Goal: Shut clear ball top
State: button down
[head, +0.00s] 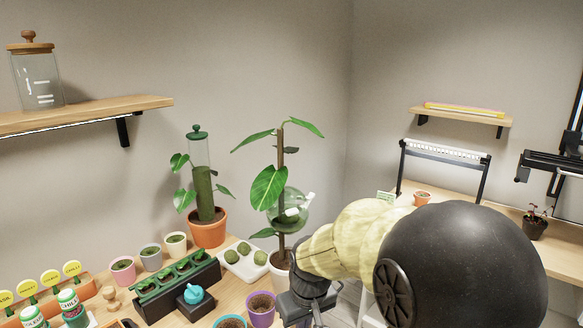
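A clear ball (287,214) sits partway up the stem of a tall leafy plant (269,187) in a white pot (279,284). Its clear upper part (291,194) and a small white piece on its right show, but they are too small to tell whether the top is open or shut. Something dark or green shows inside the ball. My gripper (308,312) is low at the bottom edge, below the ball and apart from it. It points down, and its fingertips are cut off by the frame.
A potted plant with a clear tube (199,152) stands to the left. Moss balls lie on a white tray (236,262), beside a black planter (160,303) and several small pots. Shelves hang on the walls. My arm hides much of the right foreground and part of the desk (480,212).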

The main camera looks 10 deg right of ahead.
jog(key=w+r+n+p, duration=0.1)
jog(key=w+r+p, duration=0.3)
jog(key=r+p, duration=0.3)
jog(key=w+r+n+p, duration=0.2)
jog(key=w+r+p, duration=0.2)
jog(key=r, duration=1.3)
jog(key=w+d+r+n+y+p, duration=0.1)
jog(key=w+r+p, duration=0.3)
jog(key=r+p, duration=0.5)
notch_tip(320, 180, up, 4)
jog(key=shift+n+g+p, duration=0.3)
jog(key=shift+n+p, duration=0.05)
jog(key=shift+n, duration=0.05)
jog(key=shift+w+d+f, duration=0.1)
jog(key=shift+f, duration=0.05)
jog(key=p, duration=0.2)
send_over(288, 211)
jog(key=f, duration=1.2)
jog(key=shift+s+d+f, duration=0.15)
jog(key=shift+s+d, duration=0.05)
jog(key=shift+d, duration=0.05)
jog(key=shift+s+d+f, duration=0.1)
jog(key=shift+f, duration=0.5)
jog(key=shift+f, duration=0.15)
